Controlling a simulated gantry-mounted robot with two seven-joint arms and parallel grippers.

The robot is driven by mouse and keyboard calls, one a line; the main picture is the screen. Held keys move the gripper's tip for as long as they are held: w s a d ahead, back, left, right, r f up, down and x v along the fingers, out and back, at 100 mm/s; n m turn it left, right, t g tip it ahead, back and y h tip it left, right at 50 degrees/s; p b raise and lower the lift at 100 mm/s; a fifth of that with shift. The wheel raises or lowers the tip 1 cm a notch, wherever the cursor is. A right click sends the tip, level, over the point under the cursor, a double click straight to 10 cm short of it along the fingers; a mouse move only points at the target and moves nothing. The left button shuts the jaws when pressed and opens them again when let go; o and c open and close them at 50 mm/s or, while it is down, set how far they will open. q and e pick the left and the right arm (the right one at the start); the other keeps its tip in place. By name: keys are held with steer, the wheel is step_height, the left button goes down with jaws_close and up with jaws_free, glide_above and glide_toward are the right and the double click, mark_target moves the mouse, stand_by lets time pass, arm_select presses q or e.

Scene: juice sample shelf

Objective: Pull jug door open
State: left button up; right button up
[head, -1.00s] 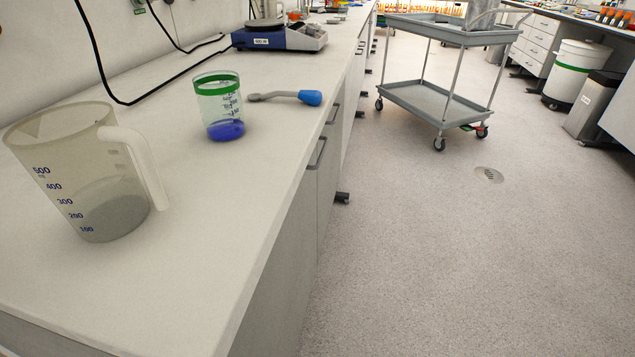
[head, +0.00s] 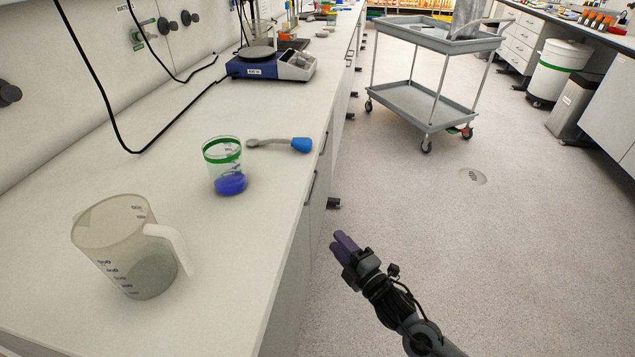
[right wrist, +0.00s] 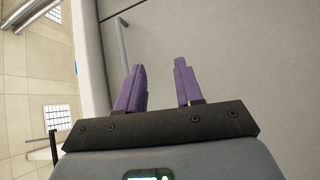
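The measuring jug (head: 125,250), translucent with a white handle and some grey content, stands on the left bench near its front edge. Pale cabinet fronts (head: 290,290) run below that edge, seen at a steep angle. A bar handle (head: 310,188) shows on them beyond the jug. My right gripper (head: 345,243) has purple fingers and is over the floor, right of the cabinet fronts. In the right wrist view its fingers (right wrist: 160,78) are apart and empty. A grey bar handle (right wrist: 122,45) on a pale panel (right wrist: 220,45) lies beyond the fingertips, untouched. My left gripper is not in view.
A grey cart (head: 435,95) stands across the aisle. The floor (head: 420,220) between is clear.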

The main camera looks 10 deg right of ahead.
step_height(320, 180, up, 7)
steer(key=w, duration=0.3)
arm_select(q)
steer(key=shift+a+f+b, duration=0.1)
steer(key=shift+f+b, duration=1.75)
steer(key=shift+b, duration=0.3)
arm_select(e)
steer(key=x, duration=1)
steer(key=shift+r+n+t+y, duration=0.3)
steer(key=shift+s, duration=0.1)
jaws_close()
